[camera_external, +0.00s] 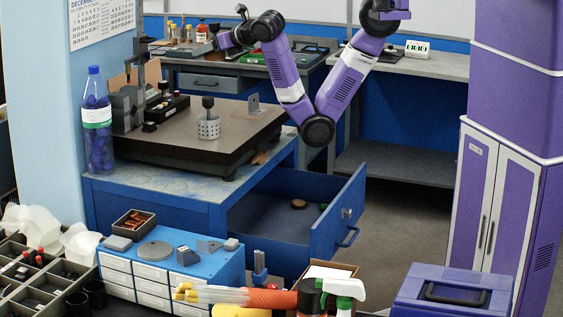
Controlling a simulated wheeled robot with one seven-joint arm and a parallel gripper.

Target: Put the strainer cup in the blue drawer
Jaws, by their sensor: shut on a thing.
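The strainer cup (208,129), a small grey perforated cup, stands upright on the dark plate (185,150) on the blue bench. A dark knob on a thin stem (208,101) rises from it. The blue drawer (327,220) below is pulled open, with a small round brown thing (298,204) inside. My gripper (222,42) is at the end of the purple arm, above and behind the cup in the picture, apart from it. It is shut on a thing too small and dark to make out. A dark knobbed piece (242,11) shows just above my wrist.
A blue-capped bottle (96,120) and dark instruments (128,105) stand left of the cup. A back bench (210,68) with bottles lies behind my gripper. A blue box of small drawers (170,265) and a spray bottle (343,293) stand in front. Floor right of the drawer is clear.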

